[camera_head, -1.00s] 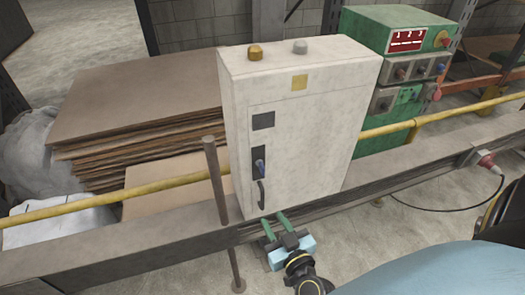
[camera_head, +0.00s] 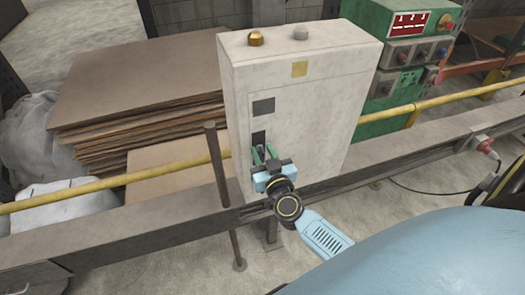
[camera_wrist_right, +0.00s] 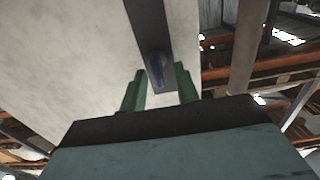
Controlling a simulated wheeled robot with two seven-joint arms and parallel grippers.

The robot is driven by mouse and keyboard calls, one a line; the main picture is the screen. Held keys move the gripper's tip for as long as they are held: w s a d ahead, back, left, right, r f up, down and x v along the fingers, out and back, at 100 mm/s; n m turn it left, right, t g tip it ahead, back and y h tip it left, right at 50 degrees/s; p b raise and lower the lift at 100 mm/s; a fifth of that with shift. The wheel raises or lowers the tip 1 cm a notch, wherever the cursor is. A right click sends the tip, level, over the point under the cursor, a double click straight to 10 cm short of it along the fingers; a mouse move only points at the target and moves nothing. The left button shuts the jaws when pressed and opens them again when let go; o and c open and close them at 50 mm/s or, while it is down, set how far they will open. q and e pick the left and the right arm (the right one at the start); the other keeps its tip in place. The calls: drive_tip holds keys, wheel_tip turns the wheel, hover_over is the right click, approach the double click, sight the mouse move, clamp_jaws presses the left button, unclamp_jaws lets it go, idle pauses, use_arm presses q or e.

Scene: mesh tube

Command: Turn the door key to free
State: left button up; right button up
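The blue door key (camera_head: 262,149) sits on a dark plate on the front of the white cabinet (camera_head: 325,115). In the right wrist view the key (camera_wrist_right: 157,68) shows ahead, between the two green fingertips. My right gripper (camera_head: 265,154) is at the cabinet front with its fingers pointing at the key. It is open, one finger on each side, with visible gaps to the key in the wrist view. The gripper body hides the black door handle below the key. My left gripper is not in view.
A brown upright post (camera_head: 221,190) stands just left of the gripper. A grey beam (camera_head: 120,232) and a yellow rail (camera_head: 100,184) run across the front and behind. A green control unit (camera_head: 385,115) stands right of the cabinet.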

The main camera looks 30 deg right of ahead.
drive_tip(key=shift+w+d, duration=0.1)
drive_tip(key=shift+w, duration=0.3)
drive_tip(key=shift+c, duration=0.3)
clamp_jaws()
